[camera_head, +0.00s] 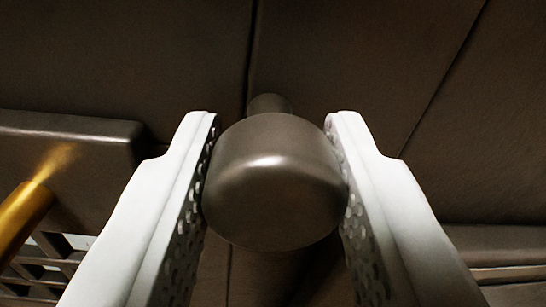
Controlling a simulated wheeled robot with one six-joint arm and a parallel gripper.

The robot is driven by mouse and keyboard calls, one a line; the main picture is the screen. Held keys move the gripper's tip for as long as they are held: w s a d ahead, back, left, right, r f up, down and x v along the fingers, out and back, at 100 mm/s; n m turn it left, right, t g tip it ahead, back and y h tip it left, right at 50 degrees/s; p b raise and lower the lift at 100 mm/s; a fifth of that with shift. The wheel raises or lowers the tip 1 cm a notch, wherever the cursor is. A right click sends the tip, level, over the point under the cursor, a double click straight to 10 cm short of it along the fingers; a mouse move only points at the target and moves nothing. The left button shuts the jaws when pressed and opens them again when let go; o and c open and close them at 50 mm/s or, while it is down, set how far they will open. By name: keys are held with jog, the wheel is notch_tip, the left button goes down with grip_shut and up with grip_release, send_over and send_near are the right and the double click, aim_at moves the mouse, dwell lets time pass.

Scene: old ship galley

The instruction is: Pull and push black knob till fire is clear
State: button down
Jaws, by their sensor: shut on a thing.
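The black knob (273,185) is a dark, rounded, shiny cylinder in the middle of the head camera view. A narrower stem (269,104) shows behind it, toward the dark panel. My gripper (272,170) has two white fingers, one on each side of the knob. Their dotted inner pads press against its left and right sides, so the gripper is shut on the knob. No fire is visible in this view. How far the knob is pulled out cannot be told.
Dark brown panels (360,70) with seams fill the background. At the left is a dark block (85,150) with a brass-coloured rod (25,215) in front and a grate (50,265) below. A ledge (500,255) runs along the lower right.

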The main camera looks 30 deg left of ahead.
aim_at(286, 221)
jog(key=v, duration=0.6)
jog(key=shift+s+d, duration=0.25)
jog(key=shift+d, duration=0.05)
jog(key=c, duration=1)
grip_release()
jog(key=v, duration=1.7)
jog(key=shift+d+f, duration=0.15)
